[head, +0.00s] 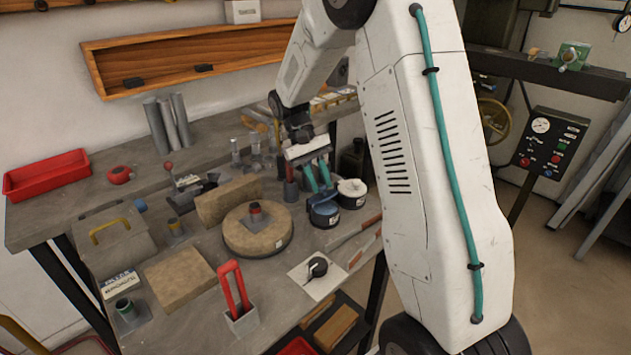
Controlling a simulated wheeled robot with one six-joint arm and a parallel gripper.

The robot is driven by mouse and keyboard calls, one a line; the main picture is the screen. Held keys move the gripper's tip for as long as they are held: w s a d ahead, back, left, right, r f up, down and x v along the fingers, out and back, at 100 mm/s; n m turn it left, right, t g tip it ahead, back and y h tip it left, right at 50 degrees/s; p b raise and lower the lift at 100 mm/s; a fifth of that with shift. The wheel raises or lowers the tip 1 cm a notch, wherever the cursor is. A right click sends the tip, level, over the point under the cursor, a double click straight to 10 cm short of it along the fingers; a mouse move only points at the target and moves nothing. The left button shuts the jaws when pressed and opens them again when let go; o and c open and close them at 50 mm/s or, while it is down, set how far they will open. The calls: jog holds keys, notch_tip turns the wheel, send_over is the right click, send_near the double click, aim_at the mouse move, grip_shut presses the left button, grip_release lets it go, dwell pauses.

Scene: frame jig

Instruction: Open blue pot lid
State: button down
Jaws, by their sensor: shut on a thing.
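The blue pot (324,217) is a small dark round pot with a blue top, standing near the right end of the workbench. My gripper (320,191) points down over it from behind, with its teal fingers at the pot's blue lid (322,206). The fingers are shut on the lid. They hide part of the lid's top, and I cannot tell whether the lid is apart from the pot's rim. A similar pot with a white top (351,192) stands close on the right.
A round brown disc (250,245) lies left of the blue pot. A white card with a black knob (317,267) lies in front. A red-handled holder (240,310) stands at the front edge. A red tray (45,178) sits far left. My arm hides the bench's right side.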

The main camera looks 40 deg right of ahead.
jog(key=c, duration=1.2)
grip_release()
jog(key=v, duration=0.7)
jog(key=shift+w+r, duration=0.2)
jog(key=shift+r, duration=0.2)
